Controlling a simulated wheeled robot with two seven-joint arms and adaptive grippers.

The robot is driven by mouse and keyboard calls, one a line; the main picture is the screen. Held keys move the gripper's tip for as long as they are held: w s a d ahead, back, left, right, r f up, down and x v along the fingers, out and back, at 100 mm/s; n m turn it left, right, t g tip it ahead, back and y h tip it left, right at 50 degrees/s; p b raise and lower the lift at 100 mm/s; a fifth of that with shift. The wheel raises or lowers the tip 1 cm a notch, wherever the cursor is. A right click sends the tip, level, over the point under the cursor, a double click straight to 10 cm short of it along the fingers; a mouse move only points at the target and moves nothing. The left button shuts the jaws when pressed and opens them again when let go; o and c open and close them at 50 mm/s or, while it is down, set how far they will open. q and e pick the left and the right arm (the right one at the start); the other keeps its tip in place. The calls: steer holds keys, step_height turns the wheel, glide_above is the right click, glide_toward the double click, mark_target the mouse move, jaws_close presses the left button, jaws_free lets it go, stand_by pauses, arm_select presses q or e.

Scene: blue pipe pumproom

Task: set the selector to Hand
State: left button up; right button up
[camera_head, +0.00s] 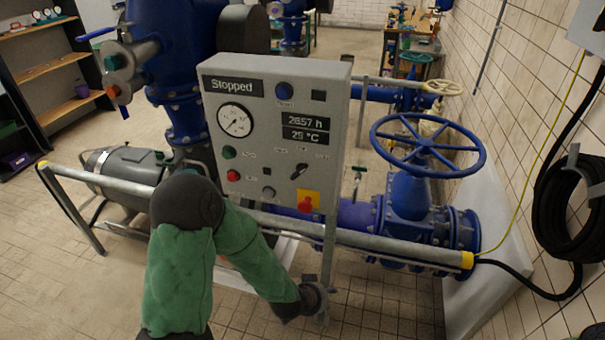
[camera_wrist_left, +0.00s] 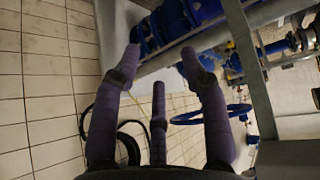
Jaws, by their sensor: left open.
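The selector (camera_head: 299,171) is a small black knob on the right side of the grey control panel (camera_head: 262,135). Its handle slants toward the upper right; the small labels around it are too blurred to read. My left gripper (camera_head: 318,297) is below the panel, near the foot of its post and well apart from the selector. In the left wrist view my left gripper (camera_wrist_left: 160,62) has its purple fingers spread, with nothing between them. The selector is outside that view. My right gripper does not show.
The panel also carries a gauge (camera_head: 235,120), several buttons, displays and a red emergency stop (camera_head: 305,204) on yellow. A grey rail (camera_head: 375,236) crosses below the panel. A blue handwheel (camera_head: 427,143) stands right of it. Tiled floor (camera_head: 375,310) is clear in front.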

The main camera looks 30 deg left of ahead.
arm_select(q)
steer(key=w+a+r+m+t+y, duration=0.1)
steer(key=w+a+r+t, duration=0.15)
steer(key=r, duration=0.55)
steer(key=w+a+r+m+t+y, duration=0.1)
steer(key=a+r+t, duration=0.25)
steer(key=r, duration=0.45)
steer(key=m+t+y, duration=0.2)
steer(key=t+y, duration=0.2)
glide_toward(301, 174)
steer(key=x, duration=1)
steer(key=shift+w+f, duration=0.15)
jaws_close()
